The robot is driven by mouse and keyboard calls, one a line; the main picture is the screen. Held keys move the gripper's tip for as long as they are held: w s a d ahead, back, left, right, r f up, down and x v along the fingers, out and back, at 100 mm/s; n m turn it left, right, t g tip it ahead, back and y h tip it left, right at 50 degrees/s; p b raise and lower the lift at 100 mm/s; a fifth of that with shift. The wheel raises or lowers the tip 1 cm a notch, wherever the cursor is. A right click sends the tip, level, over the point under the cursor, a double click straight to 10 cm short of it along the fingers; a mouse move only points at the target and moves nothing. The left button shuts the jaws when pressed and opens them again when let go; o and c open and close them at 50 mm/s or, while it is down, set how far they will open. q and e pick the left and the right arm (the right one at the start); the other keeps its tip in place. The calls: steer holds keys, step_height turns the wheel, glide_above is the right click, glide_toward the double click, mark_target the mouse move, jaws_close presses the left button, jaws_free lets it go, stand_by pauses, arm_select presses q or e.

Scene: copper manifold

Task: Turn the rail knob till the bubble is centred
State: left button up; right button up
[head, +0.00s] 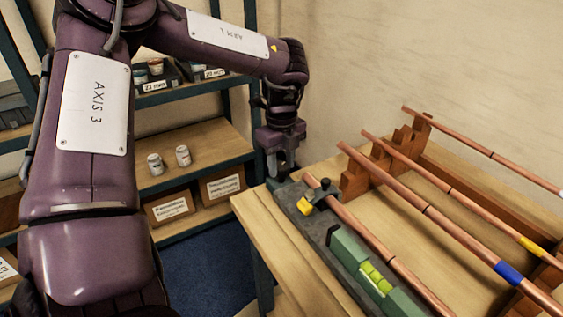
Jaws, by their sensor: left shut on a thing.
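A dark grey rail (318,228) lies along the front edge of the wooden bench. A green spirit level (349,249) sits on the rail, with a bright yellow-green vial (376,279) in it. The vial shows dividing marks, but it is too small to tell where the bubble lies. My left gripper (281,172) points down at the far end of the rail and is shut on what seems to be the rail knob, which its fingers mostly hide. My right gripper is not in view.
More copper pipes (430,210) rest on notched wooden supports (355,181) to the right. Shelves with jars (183,156) and boxes stand behind at left.

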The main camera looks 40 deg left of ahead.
mark_target(281, 165)
arm_select(q)
steer(key=shift+m, duration=0.6)
steer(key=o, duration=1)
step_height(281, 165, up, 8)
steer(key=shift+f, duration=0.1)
steer(key=shift+a, duration=0.1)
